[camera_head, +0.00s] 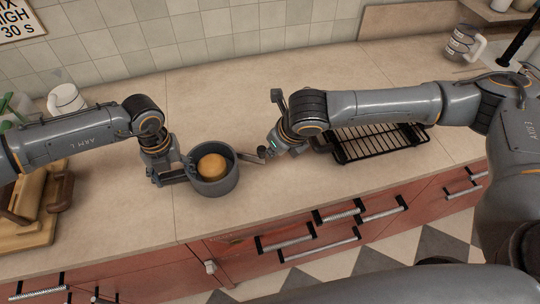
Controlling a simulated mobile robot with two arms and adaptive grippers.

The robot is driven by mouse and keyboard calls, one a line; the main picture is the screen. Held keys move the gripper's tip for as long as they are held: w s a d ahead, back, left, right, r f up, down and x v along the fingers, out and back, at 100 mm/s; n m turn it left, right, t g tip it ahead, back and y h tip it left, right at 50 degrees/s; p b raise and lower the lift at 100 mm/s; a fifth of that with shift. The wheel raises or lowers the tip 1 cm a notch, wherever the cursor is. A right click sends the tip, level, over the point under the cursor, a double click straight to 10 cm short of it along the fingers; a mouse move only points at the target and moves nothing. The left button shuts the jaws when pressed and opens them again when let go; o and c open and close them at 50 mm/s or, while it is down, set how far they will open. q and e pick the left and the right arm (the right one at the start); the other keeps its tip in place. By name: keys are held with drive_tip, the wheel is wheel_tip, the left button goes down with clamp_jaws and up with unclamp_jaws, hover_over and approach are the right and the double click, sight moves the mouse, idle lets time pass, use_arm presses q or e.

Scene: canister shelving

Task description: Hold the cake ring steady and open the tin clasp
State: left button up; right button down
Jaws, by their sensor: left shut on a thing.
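The cake ring (228,184), a round grey tin, stands on the counter with a golden-brown cake (212,167) inside it. My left gripper (188,174) comes in from the left and is shut on the ring's left side. A thin grey lever, seemingly the clasp (250,157), sticks out from the ring's upper right side. My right gripper (263,154) is at the lever's outer end. It is too small to tell whether it touches the lever or how far its fingers are apart.
A black wire rack (380,146) lies partly under my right arm. A white mug (66,99) and wooden boards (38,228) are at the left, another mug (463,43) at the back right. Counter in front of the ring is clear; drawers with handles lie below its edge.

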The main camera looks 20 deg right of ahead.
drive_tip(key=shift+w+d, duration=0.3)
drive_tip(key=shift+w, duration=0.5)
drive_tip(key=shift+w+d, duration=0.25)
drive_tip(key=shift+w, duration=0.5)
idle(0.4)
